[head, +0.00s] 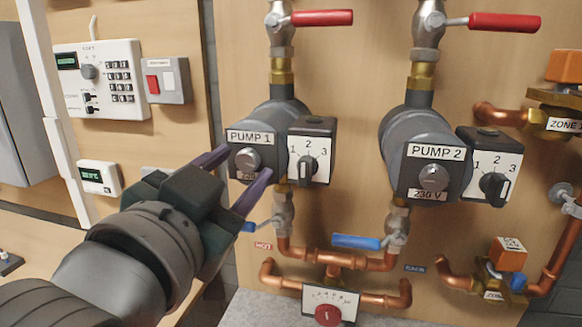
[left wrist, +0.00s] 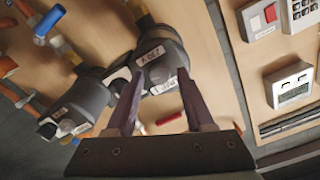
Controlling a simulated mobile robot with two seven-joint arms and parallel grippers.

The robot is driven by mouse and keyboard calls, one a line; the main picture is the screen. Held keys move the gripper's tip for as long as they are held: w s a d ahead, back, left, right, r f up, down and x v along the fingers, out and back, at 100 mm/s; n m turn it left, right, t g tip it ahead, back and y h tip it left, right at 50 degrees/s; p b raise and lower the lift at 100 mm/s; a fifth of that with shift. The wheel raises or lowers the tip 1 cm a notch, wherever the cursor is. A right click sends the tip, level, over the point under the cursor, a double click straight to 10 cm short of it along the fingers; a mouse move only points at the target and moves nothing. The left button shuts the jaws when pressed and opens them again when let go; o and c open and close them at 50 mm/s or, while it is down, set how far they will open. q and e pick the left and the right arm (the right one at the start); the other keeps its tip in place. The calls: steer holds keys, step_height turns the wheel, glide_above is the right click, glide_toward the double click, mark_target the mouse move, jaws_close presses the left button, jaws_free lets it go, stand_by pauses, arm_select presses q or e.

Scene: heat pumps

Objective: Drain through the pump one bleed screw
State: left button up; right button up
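Pump 1 (head: 262,122) is a grey pump on the wooden board, with a round metal bleed screw (head: 247,160) on its front below the label. My left gripper (head: 245,164) is open, its two purple fingers apart on either side of that screw in the head view. I cannot tell whether they touch the pump. In the left wrist view the open gripper (left wrist: 152,73) points at a grey pump (left wrist: 164,48); its screw cannot be made out there. Pump 2 (head: 418,145), with its own bleed screw (head: 434,177), stands to the right. My right gripper is not in view.
A speed dial box (head: 312,150) sits close right of pump 1. Red-handled valves (head: 322,17) are above the pumps, a blue-handled valve (head: 355,242) and copper pipes (head: 345,260) below. A control panel (head: 102,80) and red switch box (head: 166,80) are at left.

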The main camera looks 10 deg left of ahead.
arm_select(q)
steer(key=shift+o, duration=0.5)
steer(key=s+b, duration=0.2)
steer(key=s, duration=0.8)
steer(key=shift+a, duration=0.15)
